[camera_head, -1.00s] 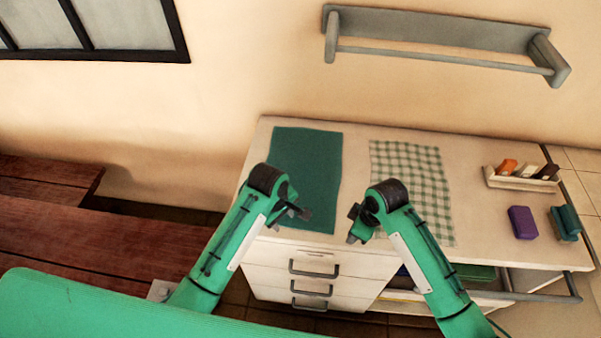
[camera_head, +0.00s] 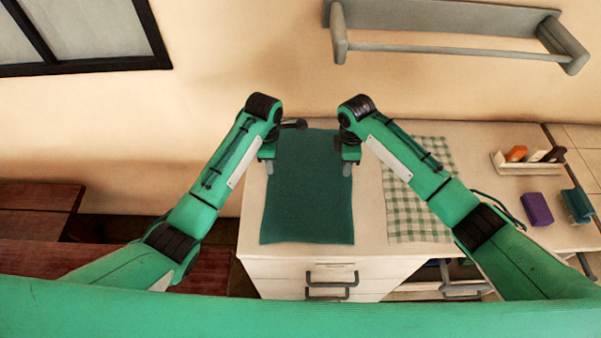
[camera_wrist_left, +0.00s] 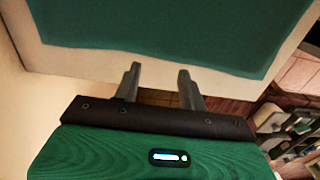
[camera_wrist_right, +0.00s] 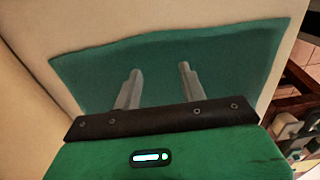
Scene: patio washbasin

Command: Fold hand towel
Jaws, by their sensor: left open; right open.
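A dark green towel (camera_head: 308,205) lies flat and spread out on the pale counter; I take it as the hand towel. It also shows in the left wrist view (camera_wrist_left: 160,25) and the right wrist view (camera_wrist_right: 215,75). My left gripper (camera_head: 269,167) is open and empty at the towel's left edge. Its fingers (camera_wrist_left: 157,72) appear just off an edge of the cloth in the left wrist view. My right gripper (camera_head: 350,168) is open and empty at the towel's right edge. Its fingers (camera_wrist_right: 160,69) appear over the cloth in the right wrist view. I cannot tell whether either touches it.
A green-and-white checked cloth (camera_head: 412,226) lies to the right, partly hidden by my right arm. Further right are a tray (camera_head: 516,170) with small items, a purple block (camera_head: 537,208) and a teal brush (camera_head: 577,205). A grey wall rail (camera_head: 440,52) hangs above. Drawers (camera_head: 330,277) are below.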

